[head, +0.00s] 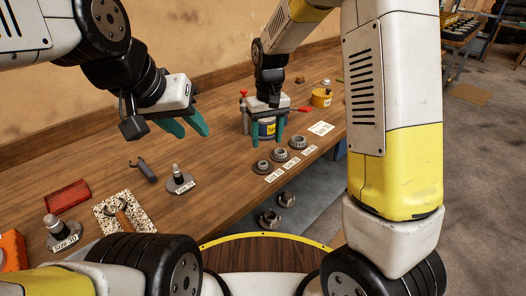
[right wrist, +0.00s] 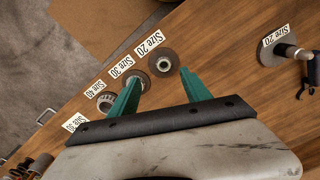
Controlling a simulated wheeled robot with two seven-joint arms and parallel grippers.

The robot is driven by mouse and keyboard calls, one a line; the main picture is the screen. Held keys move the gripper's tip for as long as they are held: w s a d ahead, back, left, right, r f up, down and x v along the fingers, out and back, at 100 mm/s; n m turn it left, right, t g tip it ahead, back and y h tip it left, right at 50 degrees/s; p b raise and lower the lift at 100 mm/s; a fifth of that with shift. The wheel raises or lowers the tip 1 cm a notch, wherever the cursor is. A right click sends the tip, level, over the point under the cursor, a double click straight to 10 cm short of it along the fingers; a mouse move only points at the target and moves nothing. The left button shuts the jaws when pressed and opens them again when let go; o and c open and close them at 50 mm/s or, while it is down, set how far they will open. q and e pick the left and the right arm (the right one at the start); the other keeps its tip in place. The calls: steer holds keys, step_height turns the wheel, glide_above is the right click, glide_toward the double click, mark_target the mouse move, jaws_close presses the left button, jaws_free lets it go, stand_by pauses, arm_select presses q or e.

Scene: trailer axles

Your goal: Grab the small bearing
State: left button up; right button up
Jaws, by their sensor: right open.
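The small bearing (head: 263,167) stands on the wooden workbench by the "Size 20" label, the nearest and smallest of three in a row. In the right wrist view the small bearing (right wrist: 164,65) shows between and just beyond my right fingertips. My right gripper (head: 267,143) is open and empty, above and behind the row in the head view; it also shows in the right wrist view (right wrist: 161,75). The middle bearing (right wrist: 138,80) is partly hidden by one right finger. My left gripper (head: 184,131) is open and empty over the bench's left part.
The larger bearing (head: 297,143) ends the row. A shaft on a round base (head: 178,181) stands left, with a black tool (head: 147,169) and red box (head: 67,196) nearby. A yellow container (head: 321,98) stands farther back.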

steer(key=f, duration=0.6)
steer(key=a+f, duration=0.1)
steer(key=f, duration=0.2)
steer(key=shift+w+f, duration=0.1)
steer(key=shift+f, duration=0.05)
jaws_close()
